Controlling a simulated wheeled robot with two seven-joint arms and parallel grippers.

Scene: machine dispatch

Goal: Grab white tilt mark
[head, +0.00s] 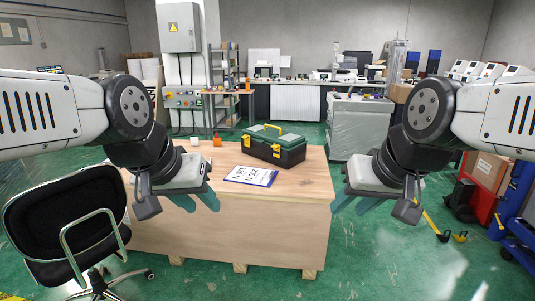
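A white plate with black lettering and a blue edge (250,176) lies on the wooden crate-like table (230,215), near its front middle. I cannot tell whether this is the white tilt mark. A small white item (194,143) sits at the table's back left, too small to identify. My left gripper (197,203) is at the table's left front, left of the plate, with its teal fingers apart and empty. My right gripper (352,206) is at the table's right edge, its teal fingers apart and empty.
A black and green toolbox with yellow latches (275,146) stands behind the plate. An orange bottle (217,141) stands at the back left. A black office chair (68,220) is close on the left. Green floor (370,265) is open at front right.

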